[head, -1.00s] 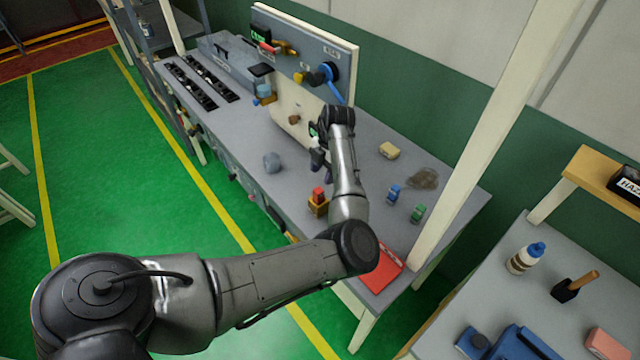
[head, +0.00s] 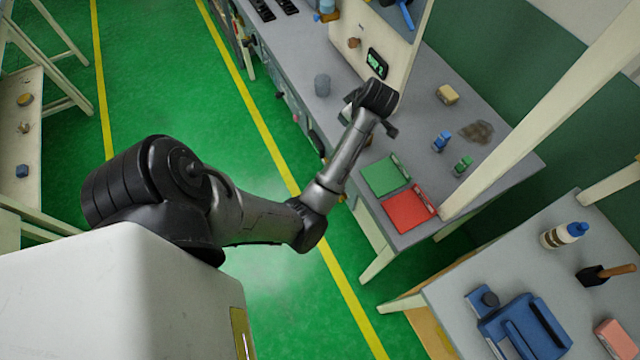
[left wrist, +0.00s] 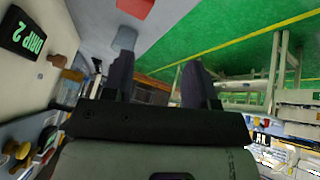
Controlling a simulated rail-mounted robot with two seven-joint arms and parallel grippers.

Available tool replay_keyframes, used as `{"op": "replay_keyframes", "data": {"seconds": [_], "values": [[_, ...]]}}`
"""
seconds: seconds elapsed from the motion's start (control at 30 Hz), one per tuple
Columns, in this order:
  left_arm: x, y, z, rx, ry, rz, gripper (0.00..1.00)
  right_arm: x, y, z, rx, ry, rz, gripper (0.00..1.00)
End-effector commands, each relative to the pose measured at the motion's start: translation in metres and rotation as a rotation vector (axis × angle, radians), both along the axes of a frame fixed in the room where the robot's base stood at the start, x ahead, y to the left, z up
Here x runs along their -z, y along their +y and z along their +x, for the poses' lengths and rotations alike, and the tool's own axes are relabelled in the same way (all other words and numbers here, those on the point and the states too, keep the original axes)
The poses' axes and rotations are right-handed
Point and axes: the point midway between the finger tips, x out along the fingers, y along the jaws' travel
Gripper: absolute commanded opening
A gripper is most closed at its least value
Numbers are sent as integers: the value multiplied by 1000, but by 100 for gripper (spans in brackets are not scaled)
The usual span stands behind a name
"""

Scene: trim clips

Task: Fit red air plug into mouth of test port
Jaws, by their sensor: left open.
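My left gripper (head: 347,112) is over the bench, beside the cream panel (head: 372,25); its fingers are partly hidden in the head view. In the left wrist view its two fingers (left wrist: 160,82) stand apart with nothing held between them. I cannot make out the red air plug in either view now. A brown round fitting (head: 353,43) sticks out of the panel and also shows in the left wrist view (left wrist: 57,61); I cannot tell whether it is the test port. My right gripper is out of view.
A "DRIP 2" display (head: 377,63) is on the panel. A grey cup (head: 322,85) stands left of my gripper. Green (head: 384,175) and red (head: 410,208) trays lie at the bench's near end. Blue (head: 441,141) and green (head: 463,166) small items and a yellow block (head: 447,94) lie right.

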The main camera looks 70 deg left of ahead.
Motion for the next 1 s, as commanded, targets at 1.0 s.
{"op": "replay_keyframes", "data": {"seconds": [1.0], "values": [[87,-309,-189,2179,380,-51,52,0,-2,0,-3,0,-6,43]]}}
